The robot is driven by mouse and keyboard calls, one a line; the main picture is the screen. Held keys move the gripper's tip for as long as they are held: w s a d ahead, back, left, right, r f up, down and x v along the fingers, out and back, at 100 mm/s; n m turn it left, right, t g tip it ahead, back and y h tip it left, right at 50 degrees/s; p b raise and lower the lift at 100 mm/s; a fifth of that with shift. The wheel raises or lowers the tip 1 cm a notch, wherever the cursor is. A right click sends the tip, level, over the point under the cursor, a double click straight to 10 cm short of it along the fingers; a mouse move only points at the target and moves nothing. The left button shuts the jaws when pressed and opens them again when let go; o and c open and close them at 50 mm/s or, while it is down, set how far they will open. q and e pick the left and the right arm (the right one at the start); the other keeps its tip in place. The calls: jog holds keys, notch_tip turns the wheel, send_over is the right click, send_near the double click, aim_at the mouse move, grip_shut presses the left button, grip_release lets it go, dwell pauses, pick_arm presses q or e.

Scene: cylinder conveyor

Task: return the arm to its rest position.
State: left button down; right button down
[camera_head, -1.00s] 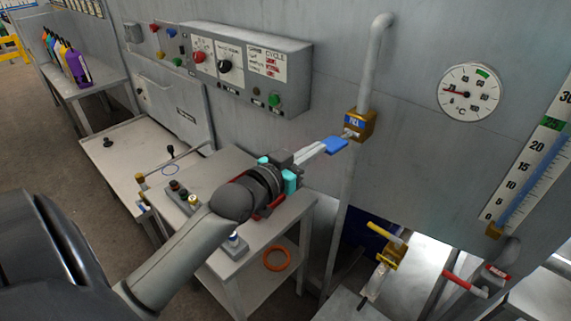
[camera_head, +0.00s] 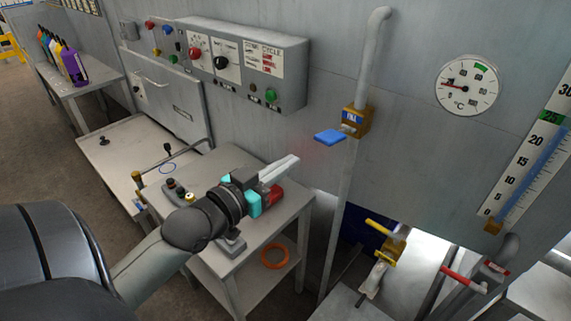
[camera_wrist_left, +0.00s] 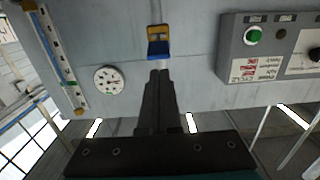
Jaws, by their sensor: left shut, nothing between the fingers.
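My left arm comes in from the lower left of the head view. Its gripper (camera_head: 293,160) is shut and empty, over the small grey table and in front of the wall. The brass valve (camera_head: 356,120) with a blue handle (camera_head: 330,137) sits on the vertical pipe. A clear gap lies between the fingertips and the blue handle. In the left wrist view the shut fingers (camera_wrist_left: 161,75) point toward the valve (camera_wrist_left: 159,31), which appears upside down. My right gripper is not in view.
A control box (camera_head: 245,65) with knobs and buttons is on the wall above the arm. The small table (camera_head: 230,258) holds several knobs and an orange ring (camera_head: 274,256) on its lower shelf. A yellow-handled valve (camera_head: 389,246) and a red-handled valve (camera_head: 464,281) are lower right. A round gauge (camera_head: 468,88) hangs right.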

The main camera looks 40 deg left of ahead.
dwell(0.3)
pick_arm(q)
jog(key=s+a+f+n+g+y+b, duration=0.1)
jog(key=s+f+g+b, duration=0.25)
jog(key=f, duration=1.55)
jog(key=s+a+f+n+g+y+b, duration=0.1)
jog(key=s+f+g+y+b, duration=0.2)
jog(key=f, duration=1.6)
jog(key=s+d+f+m+g+b, duration=0.1)
jog(key=s+d+f+g, duration=0.2)
jog(key=s+f, duration=0.6)
jog(key=s+d+f+m+g+h+b, duration=0.1)
jog(key=s+d+f+g, duration=0.2)
jog(key=s+f, duration=0.6)
jog(key=s+d+f+m+g+h+b, duration=0.1)
jog(key=s+d+f+g, duration=0.3)
jog(key=s+f, duration=0.5)
jog(key=shift+s+d+f+m+b, duration=0.35)
jog(key=shift+s+d+b, duration=0.25)
jog(key=shift+s+d, duration=0.25)
jog(key=shift+w, duration=0.1)
